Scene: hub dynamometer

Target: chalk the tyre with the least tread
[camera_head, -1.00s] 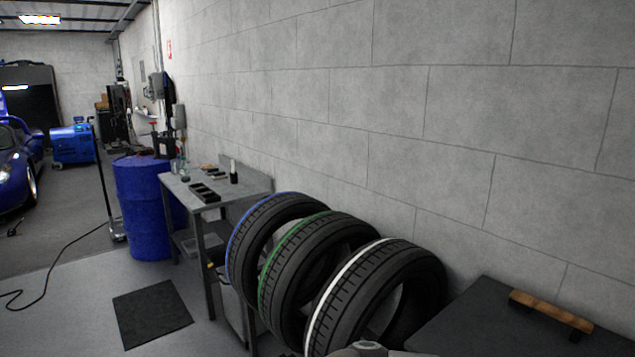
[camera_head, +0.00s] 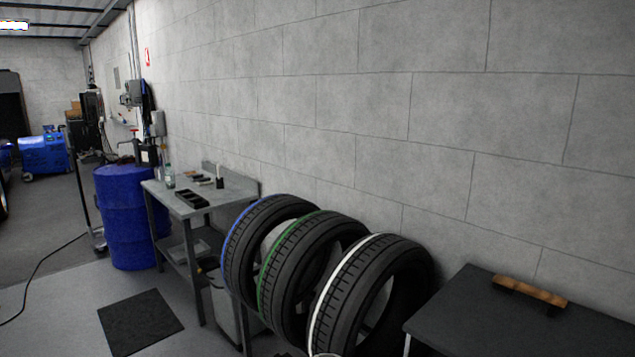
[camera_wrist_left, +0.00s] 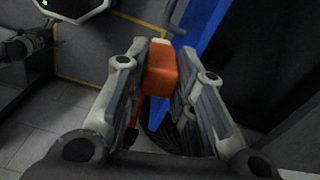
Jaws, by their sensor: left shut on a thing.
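Three black tyres stand in a leaning row against the wall in the head view: one with a blue stripe (camera_head: 240,243), one with a green stripe (camera_head: 283,265) and, nearest, one with a white stripe (camera_head: 343,288). Grooves show on all three, but I cannot compare their depth. In the left wrist view my left gripper (camera_wrist_left: 162,62) is shut on an orange block (camera_wrist_left: 161,77) with a pale tip, possibly a chalk holder. The block is held between both fingers. My right gripper is not in view.
A dark-topped cabinet (camera_head: 470,315) with a wooden-handled item (camera_head: 530,291) on it stands right of the tyres. A metal workbench (camera_head: 225,190), a blue drum (camera_head: 125,215) and a floor mat (camera_head: 140,322) are at left.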

